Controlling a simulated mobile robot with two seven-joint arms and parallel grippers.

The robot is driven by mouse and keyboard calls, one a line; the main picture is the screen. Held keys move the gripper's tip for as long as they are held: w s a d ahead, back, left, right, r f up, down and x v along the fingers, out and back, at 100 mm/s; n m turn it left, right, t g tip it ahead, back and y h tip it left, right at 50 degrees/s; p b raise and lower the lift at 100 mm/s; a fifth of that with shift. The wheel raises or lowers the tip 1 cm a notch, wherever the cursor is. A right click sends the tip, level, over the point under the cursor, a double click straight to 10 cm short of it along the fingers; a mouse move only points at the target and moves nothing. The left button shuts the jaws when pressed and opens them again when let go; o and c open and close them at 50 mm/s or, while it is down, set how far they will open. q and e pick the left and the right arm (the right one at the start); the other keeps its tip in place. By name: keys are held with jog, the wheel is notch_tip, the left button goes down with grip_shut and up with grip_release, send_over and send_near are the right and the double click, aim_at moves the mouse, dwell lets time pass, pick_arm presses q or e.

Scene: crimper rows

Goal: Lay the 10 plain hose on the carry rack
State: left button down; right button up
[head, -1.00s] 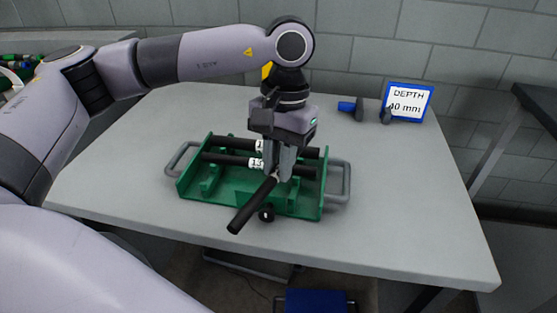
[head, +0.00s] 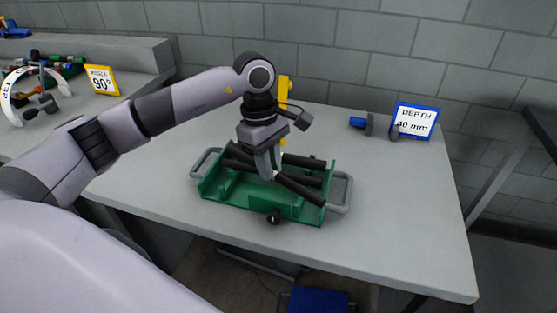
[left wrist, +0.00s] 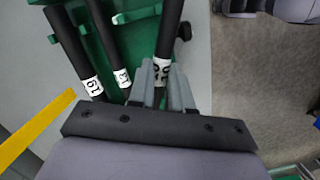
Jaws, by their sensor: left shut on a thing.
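My left gripper (head: 268,172) is shut on a black hose (head: 302,191), which slants to the right over the front part of the green carry rack (head: 239,205). In the left wrist view the held hose (left wrist: 171,28) has a white label at the fingertips (left wrist: 166,88), partly covered, so its number is unclear. Two other black hoses lie in the rack: one labelled 13 (left wrist: 103,38) and an outer one (left wrist: 66,46) whose label looks like 16 or 19. Whether the held hose touches its rests cannot be told. My right gripper is not in view.
The rack has grey side handles (head: 341,192) and a small black round part (head: 273,217) at its front. A DEPTH 40 mm sign (head: 416,121) and a blue and black tool (head: 361,124) stand at the back right. The table's right side (head: 410,220) is clear.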

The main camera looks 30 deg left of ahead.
pick_arm(q)
jog(key=a+n, duration=0.1)
jog(key=a+n+p, duration=0.1)
jog(key=n, duration=0.1)
jog(key=shift+w+a+f, duration=0.1)
jog(key=shift+w, duration=0.1)
jog(key=shift+a+f+n+t, duration=0.25)
jog(key=shift+a+n, duration=0.25)
jog(key=shift+n, duration=0.3)
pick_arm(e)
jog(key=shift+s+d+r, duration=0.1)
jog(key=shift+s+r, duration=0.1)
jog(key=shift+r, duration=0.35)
pick_arm(q)
jog(key=shift+w, duration=0.1)
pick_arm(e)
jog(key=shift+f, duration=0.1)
